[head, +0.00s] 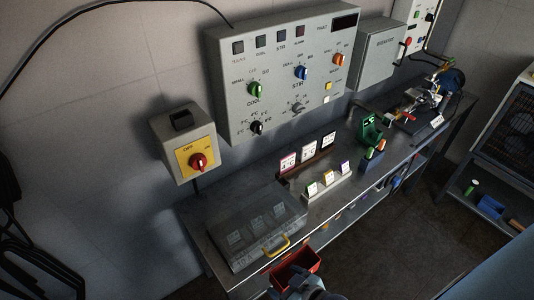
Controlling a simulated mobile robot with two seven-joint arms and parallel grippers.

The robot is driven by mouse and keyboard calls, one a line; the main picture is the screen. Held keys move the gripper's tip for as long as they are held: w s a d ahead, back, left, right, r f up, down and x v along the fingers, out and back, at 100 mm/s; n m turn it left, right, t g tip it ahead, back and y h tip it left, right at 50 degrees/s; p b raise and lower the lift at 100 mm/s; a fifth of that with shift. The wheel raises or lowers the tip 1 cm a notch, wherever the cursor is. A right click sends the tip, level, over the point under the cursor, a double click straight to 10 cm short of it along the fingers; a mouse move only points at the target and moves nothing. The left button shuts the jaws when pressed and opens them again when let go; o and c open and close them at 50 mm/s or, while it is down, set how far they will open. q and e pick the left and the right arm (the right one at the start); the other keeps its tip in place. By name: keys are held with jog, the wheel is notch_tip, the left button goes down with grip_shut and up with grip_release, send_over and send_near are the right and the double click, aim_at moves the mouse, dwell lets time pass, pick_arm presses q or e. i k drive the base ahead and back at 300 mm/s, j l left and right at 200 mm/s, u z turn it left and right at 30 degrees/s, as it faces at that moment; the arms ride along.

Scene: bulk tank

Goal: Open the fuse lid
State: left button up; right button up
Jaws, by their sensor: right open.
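The fuse box with a smoky see-through lid (262,212) lies on the left end of the steel bench. The lid looks down, and several pale fuse blocks show dimly through it. A yellow handle (274,247) is on its front edge. My right gripper (300,283) is at the bottom edge of the head view, below the handle and apart from it. It is open, and only part of it shows. My left gripper is not in view.
A red bin (310,257) is at the bench's front edge, between the handle and my right gripper. A switch box (183,135) and a control panel (225,75) are on the wall. Card stands (325,188) stand right of the fuse box.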

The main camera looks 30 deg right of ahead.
aim_at(271, 243)
jog(key=z, duration=0.9)
